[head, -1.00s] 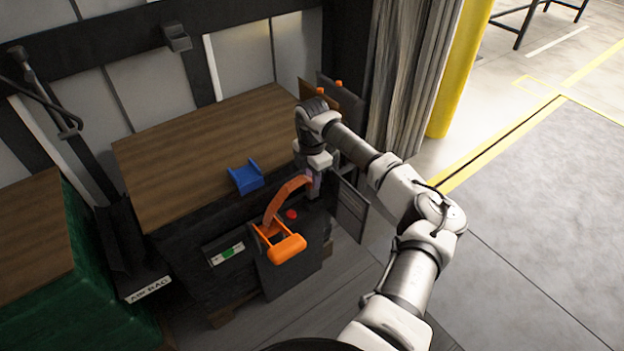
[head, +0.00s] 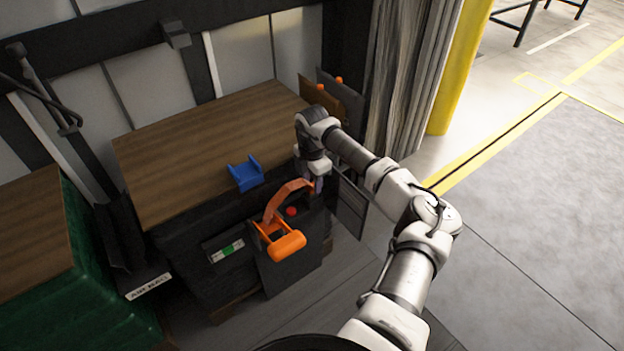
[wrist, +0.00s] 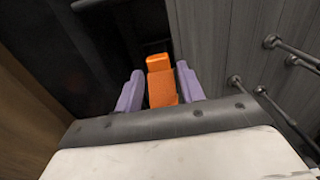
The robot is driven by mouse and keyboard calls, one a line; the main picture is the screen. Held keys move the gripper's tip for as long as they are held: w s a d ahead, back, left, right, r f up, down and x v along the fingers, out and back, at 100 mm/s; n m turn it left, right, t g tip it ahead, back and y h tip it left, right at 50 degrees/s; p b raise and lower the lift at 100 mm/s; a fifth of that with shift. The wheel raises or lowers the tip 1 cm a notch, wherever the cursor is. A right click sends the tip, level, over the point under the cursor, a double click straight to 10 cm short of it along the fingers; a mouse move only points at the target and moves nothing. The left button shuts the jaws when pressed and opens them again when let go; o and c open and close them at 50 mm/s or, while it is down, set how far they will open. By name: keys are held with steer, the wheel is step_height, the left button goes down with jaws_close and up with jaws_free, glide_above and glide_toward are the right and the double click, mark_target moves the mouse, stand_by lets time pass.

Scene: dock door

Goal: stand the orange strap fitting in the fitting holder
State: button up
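The orange strap fitting (wrist: 161,85) sits between the purple fingers of my gripper (wrist: 160,90) in the wrist view, with both fingers against its sides. In the head view my gripper (head: 317,184) hangs fingers down beside the crate's front right corner, mostly hidden by my wrist. A curved orange band (head: 285,200) runs from the gripper's side down to an orange ratchet body (head: 285,244) on the dark front panel. A blue U-shaped holder (head: 245,175) stands open and empty at the front edge of the wooden top, left of my gripper.
The wooden top (head: 190,150) is otherwise clear. A red button (head: 291,211) is just below the band. Dark and brown upright panels (head: 340,95) and a grey curtain (head: 410,80) stand close behind and right of my arm. A green-wrapped load (head: 70,290) is at left.

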mark_target(312, 186)
steer(key=shift+o, duration=0.6)
steer(key=shift+r, duration=0.1)
steer(key=shift+r, duration=0.25)
step_height(312, 186, up, 13)
steer(key=b, duration=0.1)
steer(key=shift+f, duration=0.2)
